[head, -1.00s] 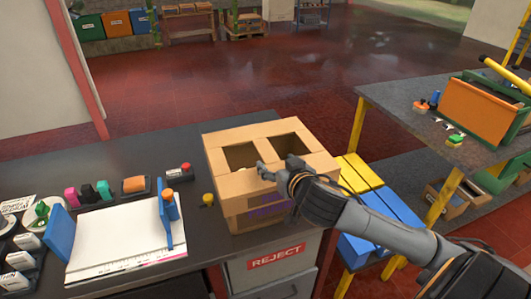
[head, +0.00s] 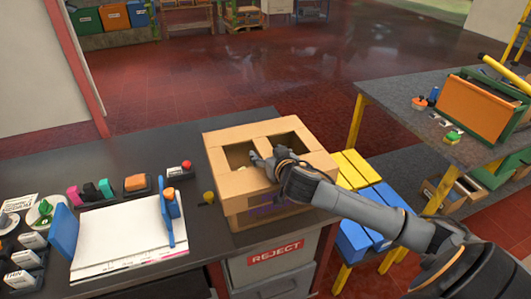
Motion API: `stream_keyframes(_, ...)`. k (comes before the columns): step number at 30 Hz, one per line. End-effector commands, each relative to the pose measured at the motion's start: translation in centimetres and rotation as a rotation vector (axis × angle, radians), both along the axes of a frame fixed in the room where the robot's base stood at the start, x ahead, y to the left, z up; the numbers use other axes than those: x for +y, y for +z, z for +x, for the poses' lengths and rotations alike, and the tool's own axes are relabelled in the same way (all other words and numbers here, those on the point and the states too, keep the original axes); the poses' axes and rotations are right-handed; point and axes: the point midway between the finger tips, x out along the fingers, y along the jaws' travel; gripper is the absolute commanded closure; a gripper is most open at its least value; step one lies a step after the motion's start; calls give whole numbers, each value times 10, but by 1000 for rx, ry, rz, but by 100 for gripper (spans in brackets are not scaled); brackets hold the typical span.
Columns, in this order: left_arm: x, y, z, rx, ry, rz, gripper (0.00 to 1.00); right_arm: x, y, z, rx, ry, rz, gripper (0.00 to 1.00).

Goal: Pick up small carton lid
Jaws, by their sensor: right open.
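A cardboard carton (head: 232,190) stands at the right end of the dark counter in the head view. Its top has two rectangular openings with a strip between them. I cannot tell which part, if any, is the small carton lid; no separate lid shows clearly. My right gripper (head: 262,158) is open over the carton's top, at the strip between the openings. Its fingers are small in the picture, and I cannot tell whether they touch the cardboard. The gripper and wrist hide part of the right opening and the front edge. My left gripper is not in view.
A white paper stack (head: 120,235) between blue holders lies left of the carton, with stamps and markers behind it. A yellow-topped knob (head: 208,198) stands close by the carton. A grey shelf table (head: 410,100) stands right. The counter behind the stamps is clear.

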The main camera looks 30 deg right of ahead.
Motion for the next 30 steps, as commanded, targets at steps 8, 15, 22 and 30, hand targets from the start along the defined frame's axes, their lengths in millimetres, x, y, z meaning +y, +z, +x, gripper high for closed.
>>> stream_keyframes(8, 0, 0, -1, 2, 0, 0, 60, 0, 0, 0, 1, 0, 0, 70)
stream_keyframes(15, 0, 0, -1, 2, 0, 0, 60, 0, 1, 0, -2, 0, 0, 100)
stream_keyframes(22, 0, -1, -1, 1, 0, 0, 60, 0, 6, 0, -4, 0, 0, 100)
stream_keyframes(30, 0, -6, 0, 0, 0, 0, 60, 0, 56, 0, -9, 1, 0, 100)
